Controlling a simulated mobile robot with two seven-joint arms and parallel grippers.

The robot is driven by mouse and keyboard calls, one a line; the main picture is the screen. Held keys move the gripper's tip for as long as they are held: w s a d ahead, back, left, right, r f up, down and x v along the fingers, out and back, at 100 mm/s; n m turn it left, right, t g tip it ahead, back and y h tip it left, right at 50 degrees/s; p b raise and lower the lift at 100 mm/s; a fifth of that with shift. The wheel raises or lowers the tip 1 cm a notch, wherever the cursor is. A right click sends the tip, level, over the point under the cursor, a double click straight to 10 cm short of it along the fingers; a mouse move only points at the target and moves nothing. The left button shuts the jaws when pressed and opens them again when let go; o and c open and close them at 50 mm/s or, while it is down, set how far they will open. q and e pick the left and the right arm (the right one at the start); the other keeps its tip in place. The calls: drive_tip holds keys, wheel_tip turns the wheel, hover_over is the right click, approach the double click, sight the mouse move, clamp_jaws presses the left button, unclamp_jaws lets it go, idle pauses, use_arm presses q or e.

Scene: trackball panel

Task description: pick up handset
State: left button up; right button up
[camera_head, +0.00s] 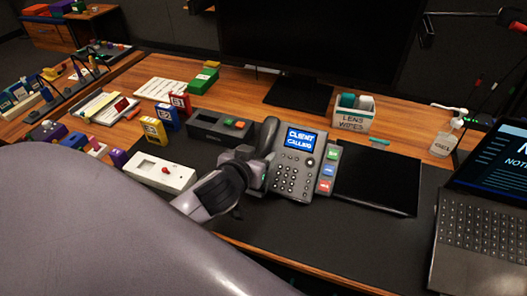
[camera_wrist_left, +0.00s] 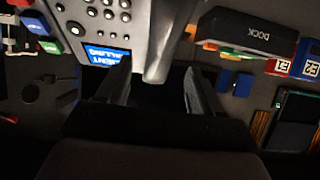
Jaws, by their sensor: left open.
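The grey desk phone (camera_head: 297,165) stands on the dark desk mat, its blue screen reading "CLIENT CALLING". Its handset (camera_head: 268,135) lies along the left side of the phone; the lower part is hidden behind my left gripper. My left gripper (camera_head: 262,172) is open at the phone's left side, by the handset. In the left wrist view the pale grey handset (camera_wrist_left: 163,38) reaches down between the two spread fingers (camera_wrist_left: 157,72). I cannot tell whether either finger touches it. My right gripper is not in view.
A dark dock (camera_head: 210,127) stands behind my gripper, and a white box (camera_head: 160,172) with a red button lies left of it. Coloured buttons (camera_head: 328,170) and a black pad (camera_head: 378,178) sit right of the phone. A laptop (camera_head: 480,235) is at far right.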

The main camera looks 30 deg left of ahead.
sight(262, 150)
use_arm(q)
drive_tip(key=shift+x, duration=1.9)
drive_tip(key=c, duration=1.2)
drive_tip(key=shift+o, duration=0.2)
